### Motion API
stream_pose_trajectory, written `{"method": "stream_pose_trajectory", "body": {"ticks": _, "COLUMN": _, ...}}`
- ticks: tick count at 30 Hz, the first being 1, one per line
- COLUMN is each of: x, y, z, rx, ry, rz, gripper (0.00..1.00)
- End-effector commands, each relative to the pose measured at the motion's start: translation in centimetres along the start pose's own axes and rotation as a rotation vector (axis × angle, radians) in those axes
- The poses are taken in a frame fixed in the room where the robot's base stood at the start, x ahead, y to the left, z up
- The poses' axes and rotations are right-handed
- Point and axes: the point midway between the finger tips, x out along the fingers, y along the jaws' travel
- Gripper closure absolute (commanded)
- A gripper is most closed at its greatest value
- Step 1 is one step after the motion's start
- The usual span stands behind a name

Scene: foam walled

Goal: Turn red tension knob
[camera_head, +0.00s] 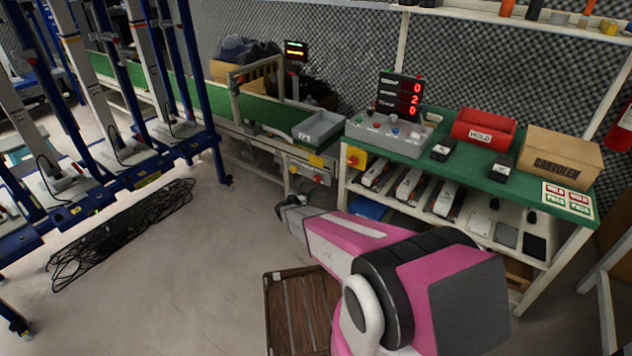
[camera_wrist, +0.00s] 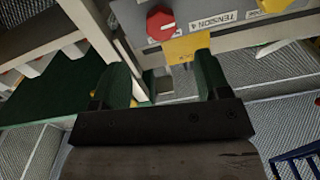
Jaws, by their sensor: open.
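The red tension knob (camera_wrist: 160,22) sticks out from a grey panel (camera_wrist: 135,22) at the top of the wrist view, left of a label (camera_wrist: 212,22) reading "TENSION". In the head view a small red knob (camera_head: 318,178) shows on the panel at the end of the conveyor. My gripper (camera_wrist: 164,72) is open and empty, its two dark fingers pointing toward the panel. The knob lies beyond the fingertips, apart from them and not between them. In the head view my gripper (camera_head: 283,206) is a dark shape just below and left of the panel.
A yellow part (camera_wrist: 186,46) juts from the panel's lower edge, beside the knob. A green workbench (camera_head: 455,160) stands at right with a red bin (camera_head: 484,128) and a cardboard box (camera_head: 546,160). A wooden crate (camera_head: 292,310) is on the floor.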

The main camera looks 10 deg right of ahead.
Motion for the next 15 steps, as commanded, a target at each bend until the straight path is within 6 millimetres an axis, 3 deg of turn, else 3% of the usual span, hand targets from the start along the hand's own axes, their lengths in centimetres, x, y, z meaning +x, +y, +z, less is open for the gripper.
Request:
{"method": "stream_pose_trajectory", "body": {"ticks": 9, "x": 5.7, "y": -0.2, "z": 0.1, "rx": 0.001, "ry": -0.001, "rz": -0.001, "gripper": 0.30}}
{"method": "stream_pose_trajectory", "body": {"ticks": 15, "x": 8.3, "y": -0.2, "z": 0.1, "rx": 0.002, "ry": -0.001, "rz": -0.003, "gripper": 0.30}}
